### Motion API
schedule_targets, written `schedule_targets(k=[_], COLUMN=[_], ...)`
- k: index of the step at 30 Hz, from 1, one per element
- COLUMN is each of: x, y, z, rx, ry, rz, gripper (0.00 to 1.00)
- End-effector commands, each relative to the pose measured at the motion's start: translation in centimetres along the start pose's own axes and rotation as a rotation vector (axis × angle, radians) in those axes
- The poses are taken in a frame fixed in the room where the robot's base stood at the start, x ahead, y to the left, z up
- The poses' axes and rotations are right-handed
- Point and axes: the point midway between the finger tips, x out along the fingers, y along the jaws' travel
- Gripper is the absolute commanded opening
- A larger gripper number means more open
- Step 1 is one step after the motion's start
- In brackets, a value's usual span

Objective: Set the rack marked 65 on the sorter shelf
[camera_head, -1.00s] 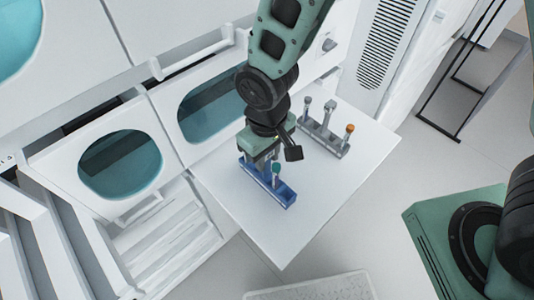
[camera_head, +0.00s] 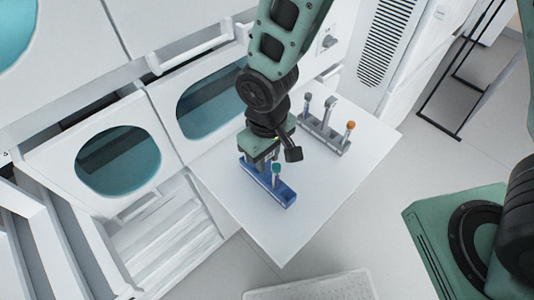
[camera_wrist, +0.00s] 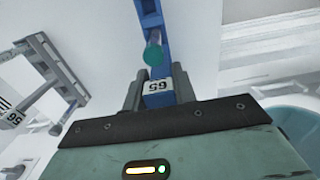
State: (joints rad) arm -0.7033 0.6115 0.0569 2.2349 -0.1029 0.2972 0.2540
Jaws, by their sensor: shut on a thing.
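The blue rack (camera_head: 285,196) is a long narrow holder with a teal-capped tube (camera_head: 276,170) standing in it. It is on or just above the white table; I cannot tell if it touches. The wrist view shows its white label (camera_wrist: 158,86), reading 65 upside down. My gripper (camera_head: 262,158) reaches down over the rack's far end; in the wrist view my gripper (camera_wrist: 158,88) has a finger on each side of the labelled end and is shut on it. My gripper hides part of the rack. I cannot tell which surface is the sorter shelf.
A grey rack (camera_head: 322,134) with several tubes, one orange-capped, stands at the back of the white table (camera_head: 330,185). White cabinets with teal windows (camera_head: 118,160) line the left, above a slatted white surface (camera_head: 165,240). The table's front part is clear.

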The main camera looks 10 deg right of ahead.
Motion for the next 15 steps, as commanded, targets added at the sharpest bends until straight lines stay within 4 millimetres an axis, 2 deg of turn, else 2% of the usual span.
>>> schedule_targets(k=[6,7,9,15], x=[0.02,0.02,0.02,0.03], y=[0.0,0.0,0.0,0.0], z=[-0.02,-0.02,-0.02,-0.02], rx=[0.0,0.0,0.0,0.0], ry=[0.001,0.001,0.001,0.001], rz=[0.0,0.0,0.0,0.0], gripper=[0.0,0.35,0.52,0.52])
